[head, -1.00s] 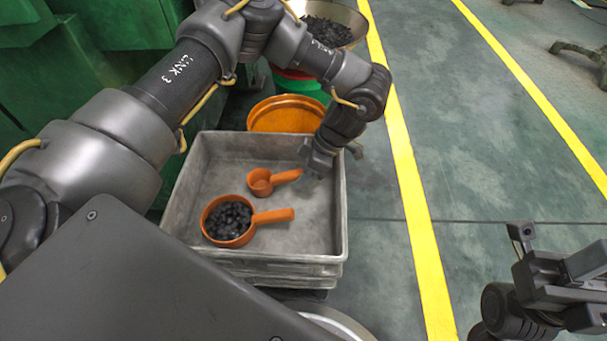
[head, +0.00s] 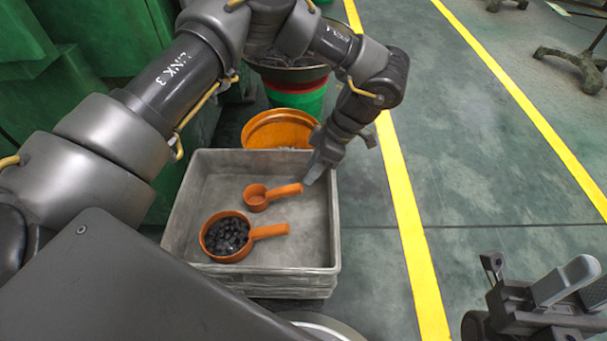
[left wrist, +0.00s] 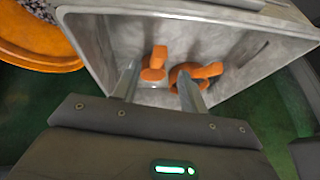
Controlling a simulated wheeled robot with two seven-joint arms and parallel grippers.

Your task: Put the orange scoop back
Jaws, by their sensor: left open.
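A small, empty orange scoop (head: 256,199) lies in the grey tray (head: 177,222), its handle pointing right. A larger orange scoop (head: 226,254) full of black pieces lies nearer to me in the same tray. My left gripper (head: 313,176) is open and empty, pointing down by the tip of the small scoop's handle. The left wrist view shows orange scoop parts (left wrist: 154,63) beyond and between its two fingers; which part belongs to which scoop is hard to tell there. My right gripper (head: 535,285) is at the lower right, away from the tray; its jaw opening is unclear.
An orange bowl (head: 276,128) stands just behind the tray. Behind it is a green and red container (head: 302,97) with a dark-filled pan on top. Green machinery (head: 100,65) is at the left.

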